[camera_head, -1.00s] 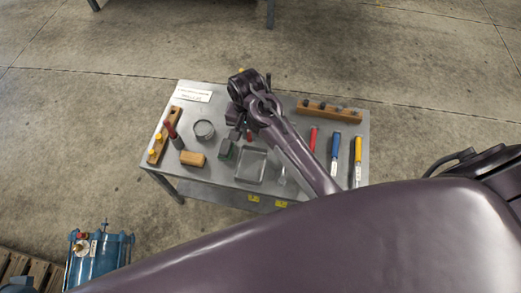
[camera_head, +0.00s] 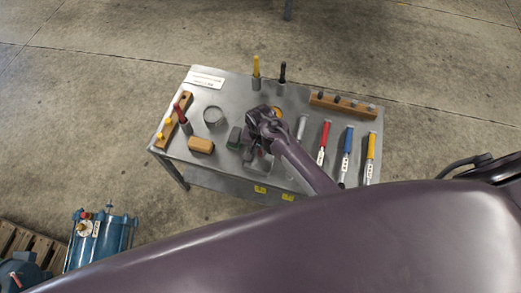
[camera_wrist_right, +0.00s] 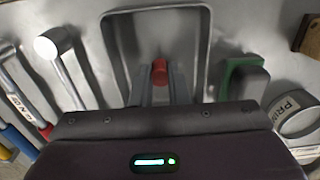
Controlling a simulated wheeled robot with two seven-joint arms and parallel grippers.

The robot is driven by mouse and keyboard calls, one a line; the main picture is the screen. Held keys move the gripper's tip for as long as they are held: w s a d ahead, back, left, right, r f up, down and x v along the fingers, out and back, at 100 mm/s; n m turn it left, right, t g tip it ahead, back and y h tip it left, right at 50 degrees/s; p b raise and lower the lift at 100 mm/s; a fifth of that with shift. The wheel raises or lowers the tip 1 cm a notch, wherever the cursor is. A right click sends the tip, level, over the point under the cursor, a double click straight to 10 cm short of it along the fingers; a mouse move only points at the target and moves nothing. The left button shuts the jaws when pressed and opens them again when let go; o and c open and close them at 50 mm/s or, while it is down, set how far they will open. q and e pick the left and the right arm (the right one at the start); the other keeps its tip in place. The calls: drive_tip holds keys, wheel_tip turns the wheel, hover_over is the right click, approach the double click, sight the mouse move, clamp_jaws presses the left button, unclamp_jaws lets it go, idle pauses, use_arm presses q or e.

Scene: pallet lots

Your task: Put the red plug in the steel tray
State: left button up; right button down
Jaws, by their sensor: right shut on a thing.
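The red plug (camera_wrist_right: 160,68) shows in the right wrist view between the two fingers of my right gripper (camera_wrist_right: 161,84), which is shut on it. The plug is over the inside of the steel tray (camera_wrist_right: 203,45), a shallow square tray with rounded corners. I cannot tell whether the plug touches the tray floor. In the head view my right gripper (camera_head: 258,147) is over the tray (camera_head: 248,162), and its wrist hides the plug and much of the tray. My left gripper is not in view.
A green-and-grey block (camera_head: 234,138) stands close left of the tray. Also left are a grey ring (camera_head: 213,116), a tan block (camera_head: 201,145) and a wooden rack (camera_head: 164,135). Red (camera_head: 323,143), blue (camera_head: 347,142) and yellow (camera_head: 371,147) handled tools lie to the right.

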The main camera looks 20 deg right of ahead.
drive_tip(key=c, duration=1.4)
unclamp_jaws()
wheel_tip(320, 180, up, 12)
drive_tip(key=p, duration=0.2)
drive_tip(key=shift+s, duration=0.1)
